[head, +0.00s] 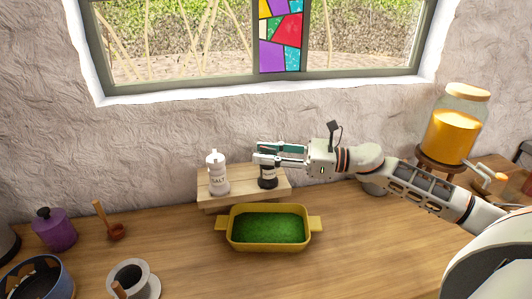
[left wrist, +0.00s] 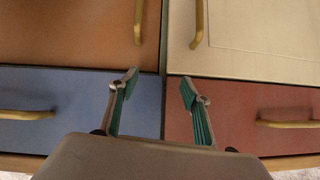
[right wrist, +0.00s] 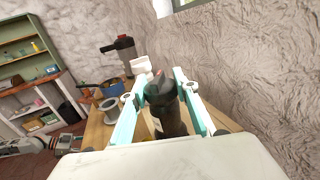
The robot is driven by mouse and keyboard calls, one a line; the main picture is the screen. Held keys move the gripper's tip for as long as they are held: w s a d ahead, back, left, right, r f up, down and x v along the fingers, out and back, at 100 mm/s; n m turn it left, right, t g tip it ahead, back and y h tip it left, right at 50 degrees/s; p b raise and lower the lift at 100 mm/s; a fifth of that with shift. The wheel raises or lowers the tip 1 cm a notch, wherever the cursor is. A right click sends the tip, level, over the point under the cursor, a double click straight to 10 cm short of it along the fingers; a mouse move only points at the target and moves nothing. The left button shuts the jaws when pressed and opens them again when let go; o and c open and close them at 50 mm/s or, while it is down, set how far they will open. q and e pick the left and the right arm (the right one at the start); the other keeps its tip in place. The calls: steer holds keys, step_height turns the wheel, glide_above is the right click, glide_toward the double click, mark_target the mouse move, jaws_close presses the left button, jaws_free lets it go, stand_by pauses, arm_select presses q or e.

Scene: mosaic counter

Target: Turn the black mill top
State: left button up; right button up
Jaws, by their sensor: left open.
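The black mill (head: 267,180) stands upright on the right part of a small wooden stand (head: 240,195), with a pale label. My right gripper (head: 267,153) reaches in from the right at the height of its top. In the right wrist view, the dark mill top (right wrist: 160,90) sits between the two teal-lined fingers, which close in on its sides and appear to touch it. In the head view the fingers hide most of the top.
A white salt mill (head: 217,175) stands on the stand's left part. A yellow dish (head: 268,250) with green contents sits in front. A purple pot (head: 54,230) is at left, a juice dispenser (head: 452,130) at right. The stone wall is close behind.

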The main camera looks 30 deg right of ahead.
steer(key=shift+m+t+h, duration=0.8)
steer(key=shift+t, duration=0.2)
steer(key=shift+c, duration=0.4)
steer(key=shift+r+m+t+h, duration=0.1)
steer(key=shift+m+t+h, duration=1.25)
steer(key=shift+h, duration=0.35)
steer(key=m+t+h, duration=0.2)
steer(key=m+h, duration=0.2)
steer(key=h, duration=0.1)
steer(key=shift+a+h, duration=0.1)
steer(key=shift+h, duration=0.2)
steer(key=m+h, duration=0.3)
steer(key=h, duration=0.1)
steer(key=shift+t+h, duration=0.3)
steer(key=shift+t, duration=0.05)
steer(key=m+h, duration=0.1)
steer(key=h, duration=0.1)
steer(key=m+g+h, duration=0.1)
steer(key=m+h, duration=0.1)
steer(key=h, duration=0.1)
steer(key=m+g+h, duration=0.1)
steer(key=m+h, duration=0.1)
steer(key=h, duration=0.1)
steer(key=shift+w+d+m, duration=0.1)
steer(key=shift+d+m, duration=0.15)
steer(key=shift+d+m+g+h, duration=0.15)
steer(key=shift+m+g+h, duration=2.25)
steer(key=shift+g+h, duration=0.45)
steer(key=shift+h, duration=0.35)
steer(key=o, duration=1.1)
